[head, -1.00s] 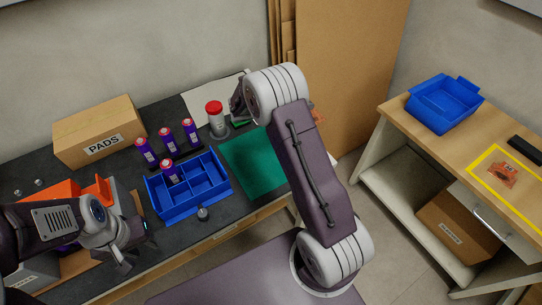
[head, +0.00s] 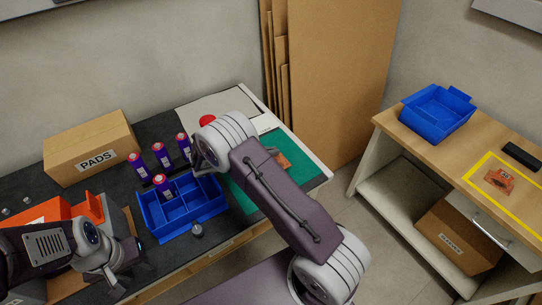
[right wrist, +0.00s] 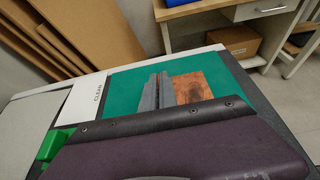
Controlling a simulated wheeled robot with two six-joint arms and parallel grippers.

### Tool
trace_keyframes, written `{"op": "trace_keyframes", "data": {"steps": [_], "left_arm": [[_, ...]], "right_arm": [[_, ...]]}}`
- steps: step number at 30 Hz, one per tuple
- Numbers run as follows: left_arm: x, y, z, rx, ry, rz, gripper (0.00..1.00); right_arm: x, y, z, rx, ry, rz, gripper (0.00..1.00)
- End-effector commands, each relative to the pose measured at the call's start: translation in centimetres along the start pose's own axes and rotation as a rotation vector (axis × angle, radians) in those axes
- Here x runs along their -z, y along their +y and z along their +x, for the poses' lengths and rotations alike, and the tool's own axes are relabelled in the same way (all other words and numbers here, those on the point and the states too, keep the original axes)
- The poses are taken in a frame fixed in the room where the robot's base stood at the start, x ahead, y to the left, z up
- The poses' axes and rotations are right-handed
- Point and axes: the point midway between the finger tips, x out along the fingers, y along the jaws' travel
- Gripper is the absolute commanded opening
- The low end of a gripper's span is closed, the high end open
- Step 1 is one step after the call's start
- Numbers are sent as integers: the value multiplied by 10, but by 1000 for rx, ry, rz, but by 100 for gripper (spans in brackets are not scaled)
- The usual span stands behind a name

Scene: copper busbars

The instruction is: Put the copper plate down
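The copper plate (head: 283,160) shows beside my right arm, over the green mat (head: 302,172). In the right wrist view the plate (right wrist: 190,87) lies between and to the right of the grey fingers of my right gripper (right wrist: 155,93), which look shut on it. The green mat (right wrist: 125,80) is under it; whether the plate touches the mat I cannot tell. My right arm hides most of that gripper in the head view. My left gripper (head: 125,278) is at the lower left, apart from the plate, with its fingers apart and empty.
A blue divided bin (head: 182,210) and several purple cylinders stand left of my right arm. A PADS box (head: 95,150) is at the back left. A white strip marked CLEAN (right wrist: 84,97) borders the mat. A side table at the right holds a blue tray (head: 437,112) and a yellow-framed area (head: 470,178).

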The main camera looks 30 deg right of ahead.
Motion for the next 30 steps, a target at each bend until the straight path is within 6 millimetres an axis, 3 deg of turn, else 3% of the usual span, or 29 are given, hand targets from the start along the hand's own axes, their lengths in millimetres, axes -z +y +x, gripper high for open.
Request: {"op": "trace_keyframes", "data": {"steps": [3, 24, 26, 27, 30], "left_arm": [[0, 0, 4, 0, 0, 0, 36], [-1, 0, 10, 0, 0, 0, 36], [-1, 0, 10, 0, 0, 0, 36], [-1, 0, 10, 0, 0, 0, 36], [-1, 0, 11, 0, 0, 0, 36]], "right_arm": [[17, 0, 7, 0, -2, 0, 0], [28, -1, 12, 0, -1, -4, 0], [29, -1, 12, 1, 0, -6, 19], [30, -1, 13, 1, 0, -6, 24], [30, -2, 13, 2, -1, -9, 24]]}}
